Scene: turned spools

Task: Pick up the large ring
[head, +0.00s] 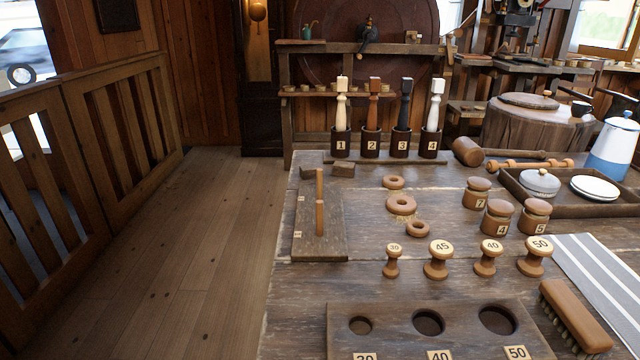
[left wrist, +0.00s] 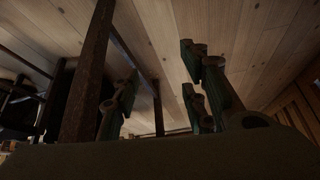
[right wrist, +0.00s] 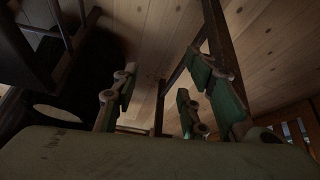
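Three wooden rings lie flat on the table in the head view. The large ring (head: 401,205) is in the middle, with a smaller ring (head: 393,182) behind it and another ring (head: 417,228) in front of it to the right. A board with upright pegs (head: 319,218) stands to their left, with no ring on it. My left gripper (left wrist: 160,90) shows in the left wrist view with its fingers spread apart and nothing between them. My right gripper (right wrist: 155,100) shows likewise in the right wrist view, open and empty. Neither gripper is in the head view.
Numbered spools (head: 438,260) stand in front of the rings. Lidded jars (head: 497,217) are to the right, and a board with holes (head: 400,322) is at the front. Numbered cups with turned posts (head: 371,143) stand behind. A mallet (head: 468,151) lies at the back.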

